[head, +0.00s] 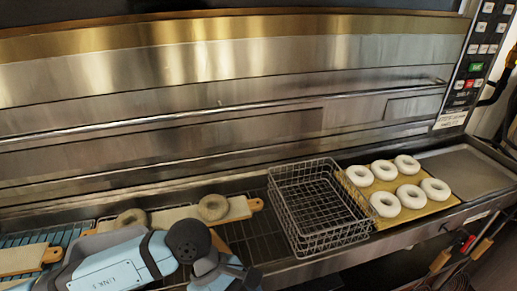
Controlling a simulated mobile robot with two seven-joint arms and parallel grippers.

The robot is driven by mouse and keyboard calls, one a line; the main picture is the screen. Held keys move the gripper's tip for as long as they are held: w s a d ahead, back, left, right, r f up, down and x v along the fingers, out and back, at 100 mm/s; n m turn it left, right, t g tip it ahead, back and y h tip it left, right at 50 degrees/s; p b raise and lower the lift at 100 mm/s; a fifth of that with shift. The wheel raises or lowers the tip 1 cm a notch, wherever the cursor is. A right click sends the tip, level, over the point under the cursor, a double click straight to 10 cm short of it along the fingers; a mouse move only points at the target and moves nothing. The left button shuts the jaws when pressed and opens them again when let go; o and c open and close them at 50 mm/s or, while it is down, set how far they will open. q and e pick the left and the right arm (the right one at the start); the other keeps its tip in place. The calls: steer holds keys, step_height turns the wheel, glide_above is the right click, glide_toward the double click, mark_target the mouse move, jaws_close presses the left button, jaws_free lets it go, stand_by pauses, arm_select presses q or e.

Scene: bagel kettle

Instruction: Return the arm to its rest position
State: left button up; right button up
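My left arm comes in from the lower left over the front of the counter. No held object shows. My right arm and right gripper are not in view. The wire basket stands empty on the counter rack.
Two browned bagels, one left (131,218) and one right (212,207), lie on light boards (176,216) behind my arm. Several pale bagels (411,196) sit on a yellow board (440,207) right of the basket. A steel oven (230,75) and its long handle bar run behind.

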arm_select(q)
steer(key=s+d+r+n+g+h, duration=0.2)
steer(key=s+d+r+n+h, duration=0.1)
steer(key=d+r+n+h, duration=0.6)
steer(key=w+a+r+n+t+h+p, duration=0.1)
steer(key=w+a+n+t+h+p, duration=0.15)
steer(key=n+t+h, duration=0.55)
steer(key=w+a+f+n+t+y, duration=0.3)
steer(key=a+f+n+t+y, duration=0.35)
steer(key=n, duration=0.85)
steer(key=w+a+f+n+t+y, duration=0.4)
steer(key=a+f+n+t+y, duration=0.3)
steer(key=n, duration=0.9)
steer(key=s+a+f+n+g+y, duration=0.2)
steer(key=s+a+f+n+y, duration=0.1)
steer(key=f, duration=0.4)
steer(key=s+a+f+n+g+y, duration=0.2)
steer(key=s+a+f+n+y, duration=0.1)
steer(key=s+a+f+n, duration=0.2)
step_height(320, 180, down, 3)
steer(key=s+n+p, duration=0.1)
steer(key=s+n, duration=0.1)
steer(key=shift+s+a+r+n, duration=0.2)
steer(key=shift+s+a+n, duration=0.1)
steer(key=shift+a+n, duration=0.1)
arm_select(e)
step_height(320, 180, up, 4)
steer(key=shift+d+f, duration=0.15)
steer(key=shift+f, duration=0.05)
